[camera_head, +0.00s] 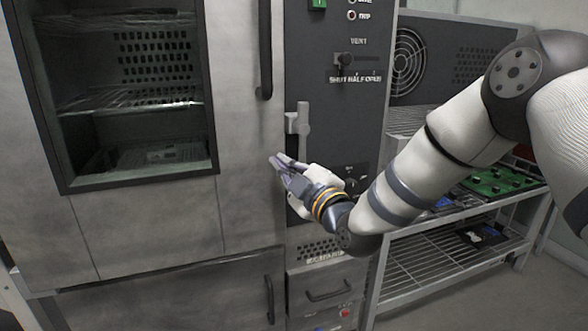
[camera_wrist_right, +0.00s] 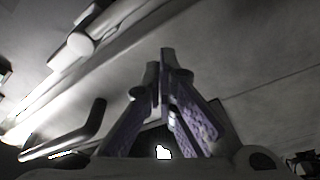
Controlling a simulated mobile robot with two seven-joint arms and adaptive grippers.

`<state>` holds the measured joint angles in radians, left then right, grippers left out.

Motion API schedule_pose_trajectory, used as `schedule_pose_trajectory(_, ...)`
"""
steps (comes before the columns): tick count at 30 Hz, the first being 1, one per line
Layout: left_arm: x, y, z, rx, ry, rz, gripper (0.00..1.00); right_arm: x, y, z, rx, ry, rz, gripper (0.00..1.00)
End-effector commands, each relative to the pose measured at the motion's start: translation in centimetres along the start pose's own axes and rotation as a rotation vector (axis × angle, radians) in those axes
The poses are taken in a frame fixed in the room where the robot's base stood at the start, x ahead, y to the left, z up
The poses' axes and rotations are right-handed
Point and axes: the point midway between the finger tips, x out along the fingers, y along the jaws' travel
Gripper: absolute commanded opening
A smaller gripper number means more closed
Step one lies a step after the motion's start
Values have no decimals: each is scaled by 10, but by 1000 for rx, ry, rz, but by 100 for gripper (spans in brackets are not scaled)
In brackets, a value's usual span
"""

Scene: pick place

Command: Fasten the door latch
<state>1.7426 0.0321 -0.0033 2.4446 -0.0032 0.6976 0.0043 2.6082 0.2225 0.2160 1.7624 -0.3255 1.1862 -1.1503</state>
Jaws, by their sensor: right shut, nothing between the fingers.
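The grey oven door (camera_head: 245,130) has a dark-framed window and appears closed against the dark control panel. The light grey door latch (camera_head: 298,130) sits at the door's right edge, with its lever pointing roughly upright. My right gripper (camera_head: 275,159) is just below and left of the latch, in front of the door. It is shut and empty, and appears apart from the latch. In the right wrist view, its purple-padded fingers (camera_wrist_right: 165,58) meet at the tips, and a pale part that looks like the latch (camera_wrist_right: 78,45) is at upper left. My left gripper is out of view.
A dark vertical handle (camera_head: 265,50) stands out from the door above the latch. A lower door (camera_head: 190,295) has its own handle. A metal rack (camera_head: 440,265) with circuit boards stands at the right, behind my right arm.

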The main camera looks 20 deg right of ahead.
Motion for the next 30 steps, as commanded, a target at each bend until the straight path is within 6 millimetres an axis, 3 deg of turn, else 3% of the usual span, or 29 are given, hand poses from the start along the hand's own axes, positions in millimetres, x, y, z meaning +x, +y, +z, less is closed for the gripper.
schedule_pose_trajectory(4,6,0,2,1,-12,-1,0,31,-2,1,0,0,0,0)
schedule_pose_trajectory(6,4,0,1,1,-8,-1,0,23,-1,16,2,-5,-2,0)
schedule_pose_trajectory(12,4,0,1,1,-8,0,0,16,0,35,1,-1,-1,0)
schedule_pose_trajectory(30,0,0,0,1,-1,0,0,14,2,39,-35,2,-8,0)
